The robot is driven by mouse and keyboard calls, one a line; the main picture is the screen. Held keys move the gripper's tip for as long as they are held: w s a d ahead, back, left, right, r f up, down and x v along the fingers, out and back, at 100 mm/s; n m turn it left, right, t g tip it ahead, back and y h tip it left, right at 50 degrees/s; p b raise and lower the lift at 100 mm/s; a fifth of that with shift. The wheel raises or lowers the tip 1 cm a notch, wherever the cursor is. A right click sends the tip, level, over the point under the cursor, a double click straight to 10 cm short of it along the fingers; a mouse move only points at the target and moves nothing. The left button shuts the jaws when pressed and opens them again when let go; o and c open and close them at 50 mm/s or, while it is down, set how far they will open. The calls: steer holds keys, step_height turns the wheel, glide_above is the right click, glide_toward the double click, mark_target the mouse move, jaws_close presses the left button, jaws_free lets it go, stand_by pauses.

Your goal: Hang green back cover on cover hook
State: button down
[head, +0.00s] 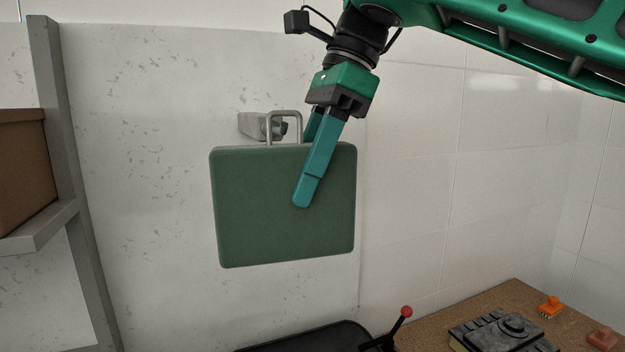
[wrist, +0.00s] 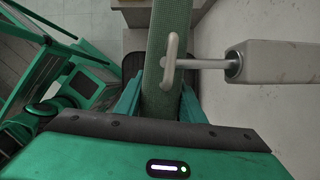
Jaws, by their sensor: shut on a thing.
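The green back cover (head: 250,205) hangs upright in my gripper, its broad face to the head camera. A pale metal loop (head: 284,114) stands on its top edge. My gripper (head: 305,188) is shut on the cover right of the loop, one finger in front and the other mostly hidden behind. The grey cover hook (head: 254,125) on the wall lies behind the loop. In the wrist view the cover (wrist: 166,95) is edge-on between the fingers, and the rod of the hook (wrist: 205,64) reaches the loop (wrist: 171,62). I cannot tell whether it passes through.
A grey rack (head: 58,120) with a brown box (head: 25,165) stands at the left. Below right is a cork-coloured bench top (head: 440,318) with a dark device (head: 505,330), orange items and a red-knobbed lever (head: 406,312). The wall right of the cover is clear.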

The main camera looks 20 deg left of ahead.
mark_target(295, 178)
steer(key=shift+w+a+f, duration=0.1)
steer(key=shift+w+a, duration=0.6)
steer(key=shift+w, duration=0.05)
steer(key=shift+w+a+f, duration=0.4)
steer(key=shift+w, duration=0.15)
steer(key=shift+f, duration=0.1)
steer(key=c, duration=1.1)
jaws_free()
